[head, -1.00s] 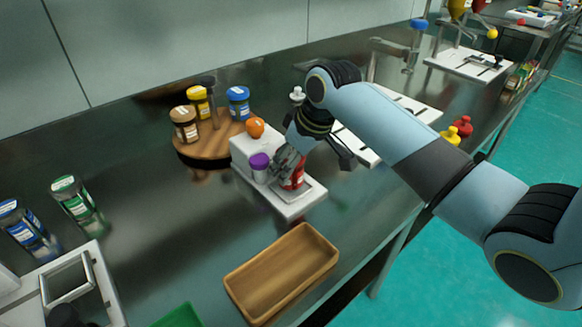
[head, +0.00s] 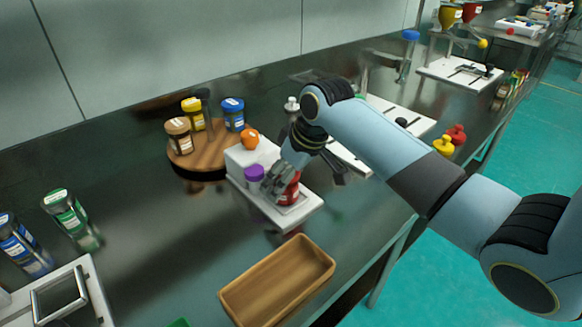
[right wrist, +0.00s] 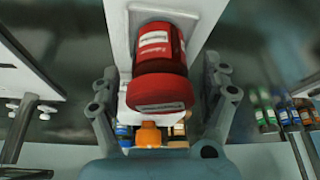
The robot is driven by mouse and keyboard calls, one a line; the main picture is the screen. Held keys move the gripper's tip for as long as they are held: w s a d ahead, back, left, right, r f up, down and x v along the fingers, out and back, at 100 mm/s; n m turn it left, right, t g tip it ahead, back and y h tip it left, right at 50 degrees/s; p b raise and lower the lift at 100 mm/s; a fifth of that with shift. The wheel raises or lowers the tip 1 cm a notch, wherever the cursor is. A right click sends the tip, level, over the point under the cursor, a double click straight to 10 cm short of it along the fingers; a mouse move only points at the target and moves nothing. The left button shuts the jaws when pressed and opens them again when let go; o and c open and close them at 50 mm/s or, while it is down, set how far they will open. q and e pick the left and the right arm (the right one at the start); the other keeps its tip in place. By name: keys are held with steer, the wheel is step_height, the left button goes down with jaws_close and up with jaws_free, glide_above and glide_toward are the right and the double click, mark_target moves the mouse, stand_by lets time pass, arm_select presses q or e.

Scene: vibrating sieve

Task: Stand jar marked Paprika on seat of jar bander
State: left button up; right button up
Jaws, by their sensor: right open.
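A red jar (head: 290,192) stands on the front part of a white bench device (head: 262,208), within a shallow framed spot that looks like the bander's seat. The jar looks upright. Its red lid and white label also show in the right wrist view (right wrist: 160,68), but the label is too small to read. My right gripper (head: 277,182) is open, with its fingers on both sides of the jar. In the right wrist view the fingers stand apart from the jar. The gripper partly hides the jar in the head view. My left gripper is not in view.
The device carries a purple knob (head: 254,174) and an orange ball (head: 249,139). A round wooden stand (head: 208,158) holds several jars behind it. A wooden tray (head: 278,280) lies in front. Green and blue jars (head: 66,212) stand at the left. The steel bench between is clear.

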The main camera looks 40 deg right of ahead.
steer(key=p+v, duration=0.1)
steer(key=v, duration=1.1)
steer(key=shift+p, duration=0.4)
steer(key=shift+f, duration=0.1)
